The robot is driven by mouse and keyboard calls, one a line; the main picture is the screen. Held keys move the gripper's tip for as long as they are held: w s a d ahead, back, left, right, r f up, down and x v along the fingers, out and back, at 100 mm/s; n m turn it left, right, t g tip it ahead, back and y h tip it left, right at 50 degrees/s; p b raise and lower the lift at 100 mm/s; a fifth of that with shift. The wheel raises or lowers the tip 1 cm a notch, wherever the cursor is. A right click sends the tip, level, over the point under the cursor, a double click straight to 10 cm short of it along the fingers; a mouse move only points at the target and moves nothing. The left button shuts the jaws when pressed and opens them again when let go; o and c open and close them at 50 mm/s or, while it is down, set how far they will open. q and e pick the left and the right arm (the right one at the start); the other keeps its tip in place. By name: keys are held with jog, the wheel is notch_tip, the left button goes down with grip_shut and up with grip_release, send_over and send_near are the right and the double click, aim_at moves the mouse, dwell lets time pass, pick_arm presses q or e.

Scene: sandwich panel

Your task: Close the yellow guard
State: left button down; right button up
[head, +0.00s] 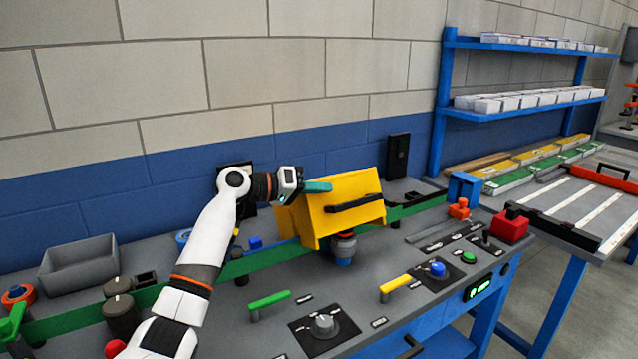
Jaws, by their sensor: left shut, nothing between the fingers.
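The yellow guard (352,190) stands tilted above the bench, right of the middle of the head view. A black bar handle (355,203) runs across its front face. My left gripper (318,187) is shut and empty, with its teal fingertips at the upper left edge of the guard. I cannot tell whether they touch it. My right gripper is not in view.
A grey bin (80,267) stands at left. A red block (509,226) sits at the right end. A brick wall rises behind.

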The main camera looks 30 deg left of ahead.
aim_at(324, 225)
pick_arm(q)
jog(key=shift+s+d+f+m+b, duration=0.15)
jog(key=shift+s+d+f+b, duration=0.15)
jog(key=shift+f, duration=0.2)
jog(key=shift+s+d+f+m+b, duration=0.1)
jog(key=shift+s+d+f+m, duration=0.05)
jog(key=shift+d+f, duration=0.4)
jog(key=shift+f, duration=0.2)
jog(key=shift+s+d+f+m+b, duration=0.3)
jog(key=shift+b, duration=0.05)
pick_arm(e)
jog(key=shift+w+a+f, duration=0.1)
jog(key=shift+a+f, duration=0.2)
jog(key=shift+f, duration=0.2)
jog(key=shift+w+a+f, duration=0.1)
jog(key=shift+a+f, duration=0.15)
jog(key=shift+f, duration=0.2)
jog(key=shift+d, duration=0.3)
pick_arm(q)
jog(key=shift+r, duration=0.55)
notch_tip(324, 225, up, 9)
jog(key=shift+r, duration=0.15)
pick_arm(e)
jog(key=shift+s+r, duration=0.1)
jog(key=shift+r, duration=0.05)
pick_arm(q)
jog(key=shift+d, duration=0.15)
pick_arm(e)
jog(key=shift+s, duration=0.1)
